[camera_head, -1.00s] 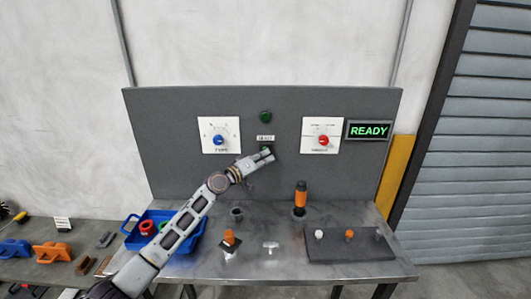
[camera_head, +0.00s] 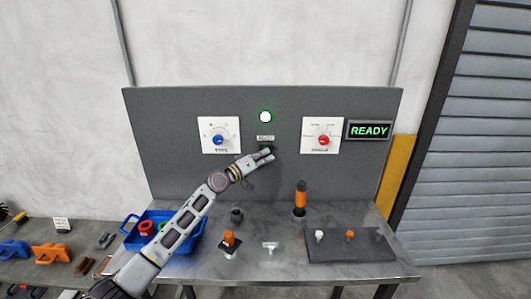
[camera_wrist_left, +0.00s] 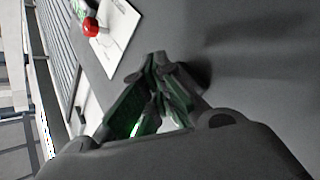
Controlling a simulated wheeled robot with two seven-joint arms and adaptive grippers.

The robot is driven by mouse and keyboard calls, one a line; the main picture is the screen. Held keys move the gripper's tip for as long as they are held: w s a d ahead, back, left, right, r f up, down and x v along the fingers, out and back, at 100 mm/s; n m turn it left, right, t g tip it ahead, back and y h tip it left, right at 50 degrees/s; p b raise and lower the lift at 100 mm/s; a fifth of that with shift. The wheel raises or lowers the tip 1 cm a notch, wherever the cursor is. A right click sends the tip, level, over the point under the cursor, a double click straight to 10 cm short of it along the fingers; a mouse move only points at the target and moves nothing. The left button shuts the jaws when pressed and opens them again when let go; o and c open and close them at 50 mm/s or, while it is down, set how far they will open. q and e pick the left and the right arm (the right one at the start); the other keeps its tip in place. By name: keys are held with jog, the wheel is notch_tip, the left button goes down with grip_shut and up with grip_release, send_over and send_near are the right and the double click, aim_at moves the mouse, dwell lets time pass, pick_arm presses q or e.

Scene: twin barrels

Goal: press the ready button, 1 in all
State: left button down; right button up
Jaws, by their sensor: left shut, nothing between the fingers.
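The ready button is under the small READY label (camera_head: 265,138) on the upright grey panel (camera_head: 165,165). My left gripper (camera_head: 268,155) is at that spot and covers most of the button, so I cannot see whether it is pressed in. The gripper is shut and empty. In the left wrist view its fingertips (camera_wrist_left: 156,62) come together close to the panel, with green light on the fingers. The READY sign (camera_head: 369,131) at the panel's right is lit green. My right gripper is not in view.
A blue knob (camera_head: 218,140) and a red knob (camera_head: 323,141) flank the label. On the metal bench below stand an orange-and-black handle (camera_head: 300,195), a blue bin (camera_head: 132,226) and a dark block (camera_head: 350,254) with pegs. Left of the bench lie several tools.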

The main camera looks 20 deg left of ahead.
pick_arm(q)
jog(key=shift+s, duration=0.15)
jog(key=shift+s+d+p, duration=0.25)
jog(key=shift+s+p, duration=0.35)
jog(key=shift+s, duration=0.15)
dwell(0.4)
jog(key=s+p, duration=0.1)
jog(key=s, duration=0.1)
jog(key=s+d+p, duration=0.1)
jog(key=s+p, duration=0.1)
jog(key=s, duration=0.1)
jog(key=shift+d, duration=0.2)
dwell(0.3)
jog(key=shift+w, duration=0.1)
dwell(0.6)
